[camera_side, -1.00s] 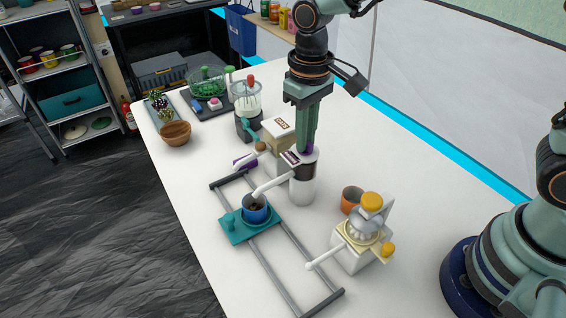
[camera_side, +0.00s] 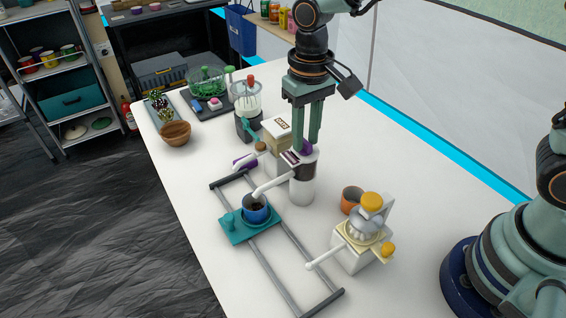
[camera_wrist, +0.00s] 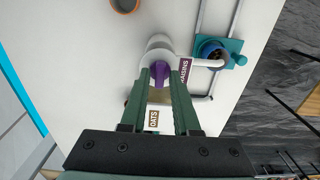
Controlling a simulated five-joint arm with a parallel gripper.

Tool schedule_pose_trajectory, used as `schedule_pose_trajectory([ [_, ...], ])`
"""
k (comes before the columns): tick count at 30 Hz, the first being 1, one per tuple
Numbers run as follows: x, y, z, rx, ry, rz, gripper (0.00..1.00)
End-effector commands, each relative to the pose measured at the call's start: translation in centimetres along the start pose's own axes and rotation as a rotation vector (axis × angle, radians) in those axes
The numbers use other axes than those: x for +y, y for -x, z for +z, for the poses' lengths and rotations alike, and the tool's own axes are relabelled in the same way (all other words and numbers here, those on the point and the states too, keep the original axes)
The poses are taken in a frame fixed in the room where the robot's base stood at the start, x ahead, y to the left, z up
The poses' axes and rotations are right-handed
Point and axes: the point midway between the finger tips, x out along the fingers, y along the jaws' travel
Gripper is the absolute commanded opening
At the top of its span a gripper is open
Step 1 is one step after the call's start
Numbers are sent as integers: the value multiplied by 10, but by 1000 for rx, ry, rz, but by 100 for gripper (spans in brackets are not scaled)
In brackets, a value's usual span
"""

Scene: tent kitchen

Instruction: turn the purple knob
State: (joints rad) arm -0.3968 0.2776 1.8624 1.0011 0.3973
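The purple knob (camera_side: 306,146) sits on top of a white dispenser (camera_side: 302,188) with a dark band and a raisins label. The dispenser's white spout (camera_side: 272,184) reaches over a blue cup (camera_side: 256,212) with dark contents. My gripper (camera_side: 308,143) points down over the knob with its two fingers apart. In the wrist view the knob (camera_wrist: 162,77) shows between the fingertips (camera_wrist: 160,72), with a narrow gap seen on either side. Whether a finger touches it is hard to tell. The cup also shows in the wrist view (camera_wrist: 211,49).
The cup stands on a teal carriage (camera_side: 235,235) on grey rails (camera_side: 275,270). An oats dispenser (camera_side: 276,135) stands close behind the raisins dispenser.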

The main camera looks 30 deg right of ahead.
Motion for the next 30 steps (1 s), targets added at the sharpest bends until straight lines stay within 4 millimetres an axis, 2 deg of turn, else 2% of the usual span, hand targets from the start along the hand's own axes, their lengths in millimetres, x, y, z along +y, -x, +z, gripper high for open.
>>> schedule_pose_trajectory([
  [10,0,-1,0,0,1,0,45],
  [14,0,8,-1,2,0,-1,45],
  [30,0,105,-1,4,0,-2,45],
])
